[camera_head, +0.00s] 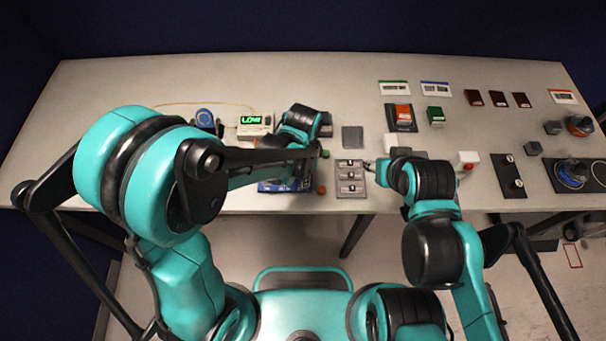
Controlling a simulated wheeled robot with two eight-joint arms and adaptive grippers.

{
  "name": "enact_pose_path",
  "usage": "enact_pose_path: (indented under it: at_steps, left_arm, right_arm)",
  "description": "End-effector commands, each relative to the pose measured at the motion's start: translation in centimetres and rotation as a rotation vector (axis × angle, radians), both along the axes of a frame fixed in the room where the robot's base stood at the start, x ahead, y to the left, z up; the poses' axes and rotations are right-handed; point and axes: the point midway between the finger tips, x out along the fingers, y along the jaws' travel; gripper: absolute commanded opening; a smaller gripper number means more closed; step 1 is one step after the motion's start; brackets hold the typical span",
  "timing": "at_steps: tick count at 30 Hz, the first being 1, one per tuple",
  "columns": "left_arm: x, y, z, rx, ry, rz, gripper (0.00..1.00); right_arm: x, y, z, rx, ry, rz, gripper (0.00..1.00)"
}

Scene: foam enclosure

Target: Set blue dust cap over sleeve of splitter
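A grey block with a column of small white-marked fittings (350,188) lies near the front edge at the middle; it may be the splitter, but its sleeves are too small to tell. My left gripper (318,152) is just left of its upper end, seen edge-on, and its fingers cannot be made out. My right gripper (371,166) points left at the block's right edge; whether it touches is unclear. A small green piece (325,154) and a red-brown piece (322,190) are beside the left gripper. I cannot make out a blue dust cap; the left arm hides part of this area.
A black plate with knobs (509,176) is at right. The table's far left is clear.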

Motion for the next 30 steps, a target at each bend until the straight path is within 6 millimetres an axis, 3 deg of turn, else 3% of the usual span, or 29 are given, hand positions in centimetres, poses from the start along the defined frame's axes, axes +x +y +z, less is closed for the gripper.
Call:
enact_pose_path:
  at_steps: [1,3,16,30]
  left_arm:
    - [0.0,0.0,-0.1,0.0,0.0,0.0,0.27]
    - [0.0,0.0,0.0,0.0,0.0,0.0,0.46]
    - [0.0,0.0,0.9,0.0,0.0,0.0,0.46]
    - [0.0,0.0,10.0,0.0,0.0,0.0,0.46]
  right_arm:
    - [0.0,0.0,-0.1,0.0,0.0,0.0,0.4]
    - [0.0,0.0,0.0,0.0,0.0,0.0,0.4]
    - [0.0,0.0,0.0,0.0,0.0,0.0,0.4]
    - [0.0,0.0,0.0,0.0,0.0,0.0,0.4]
